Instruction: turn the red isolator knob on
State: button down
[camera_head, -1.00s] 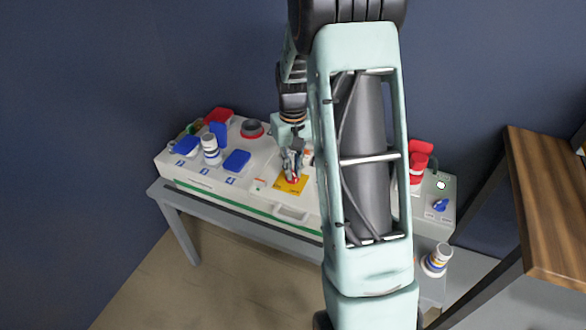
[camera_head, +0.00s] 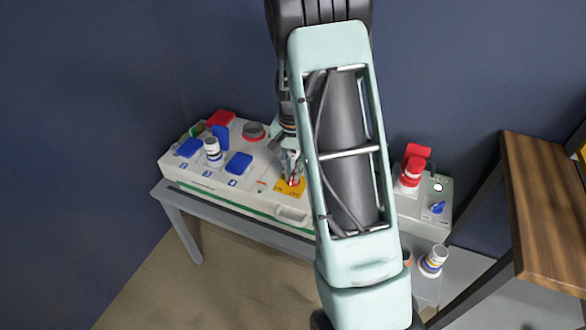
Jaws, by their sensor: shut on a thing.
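The red isolator knob (camera_head: 295,182) sits on a yellow plate (camera_head: 284,189) on the front of the long white socket box (camera_head: 255,190). My gripper (camera_head: 292,174) points down at it and is shut on the knob. Only a little red shows between and below the fingers, so the knob's exact angle is hard to tell. My arm hides the part of the box to the right of the plate.
Blue socket covers (camera_head: 239,163), a white plug (camera_head: 213,151) and a grey-and-red round socket (camera_head: 253,131) lie left of my gripper. A smaller box with a red plug (camera_head: 411,172) and blue switch (camera_head: 437,207) stands right. A loose plug (camera_head: 433,261) lies on the grey bench (camera_head: 185,208).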

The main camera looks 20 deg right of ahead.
jog(key=m+p, duration=0.1)
jog(key=m, duration=0.1)
jog(key=m+p, duration=0.1)
jog(key=m, duration=0.2)
jog(key=shift+w+r+m+p, duration=0.15)
jog(key=shift+m+p, duration=0.15)
jog(key=m+p, duration=0.2)
jog(key=m, duration=0.2)
jog(key=shift+w+a+m, duration=0.1)
jog(key=shift+m, duration=0.3)
jog(key=shift+p, duration=0.3)
jog(key=c, duration=2)
grip_release()
notch_tip(320, 180, up, 12)
jog(key=shift+f, duration=0.1)
